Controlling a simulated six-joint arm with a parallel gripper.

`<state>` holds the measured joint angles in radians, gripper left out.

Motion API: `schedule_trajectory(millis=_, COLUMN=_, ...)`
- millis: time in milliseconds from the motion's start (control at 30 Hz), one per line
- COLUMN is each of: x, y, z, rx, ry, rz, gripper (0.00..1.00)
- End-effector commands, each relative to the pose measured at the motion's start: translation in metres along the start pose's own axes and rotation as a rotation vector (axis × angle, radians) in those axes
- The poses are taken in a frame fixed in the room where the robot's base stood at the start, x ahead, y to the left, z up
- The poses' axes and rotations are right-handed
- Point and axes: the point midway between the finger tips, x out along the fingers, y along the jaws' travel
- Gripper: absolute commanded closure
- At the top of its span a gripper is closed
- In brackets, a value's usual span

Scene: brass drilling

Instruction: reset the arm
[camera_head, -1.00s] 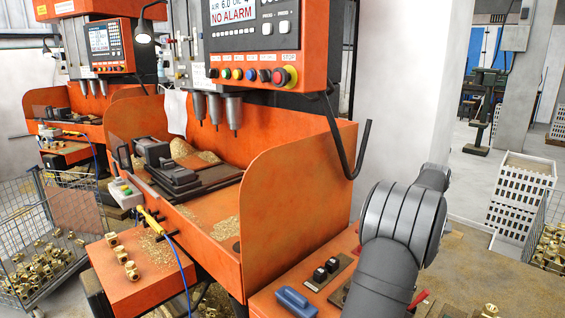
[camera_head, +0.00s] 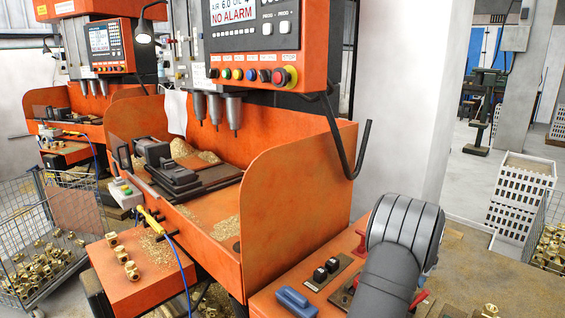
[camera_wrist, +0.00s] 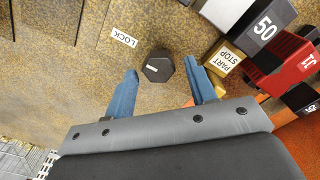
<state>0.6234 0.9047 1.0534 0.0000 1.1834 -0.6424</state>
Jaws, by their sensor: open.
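My gripper (camera_wrist: 165,92) shows in the wrist view with its two blue fingers spread apart, nothing between them. Beyond the fingertips is a dark hexagonal piece (camera_wrist: 158,67) on the worn brown surface (camera_wrist: 100,75); I cannot tell its height from the gripper. In the head view my grey arm rises at the lower right, and the gripper itself is out of sight there.
The orange drilling machine (camera_head: 295,190) stands left of my arm. Brass parts (camera_head: 127,262) sit on its left side shelf. In the wrist view, a red block (camera_wrist: 285,70) and a black "50" block (camera_wrist: 262,28) stand at right. White crates (camera_head: 520,195) are stacked at right.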

Motion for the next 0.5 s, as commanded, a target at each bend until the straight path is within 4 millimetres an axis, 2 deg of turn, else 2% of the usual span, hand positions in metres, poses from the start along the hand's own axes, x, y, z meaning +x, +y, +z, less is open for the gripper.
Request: schedule_trajectory(millis=500, x=-0.0004, y=0.0027, z=0.0006, rx=0.423, ry=0.000, rz=0.000, gripper=0.49)
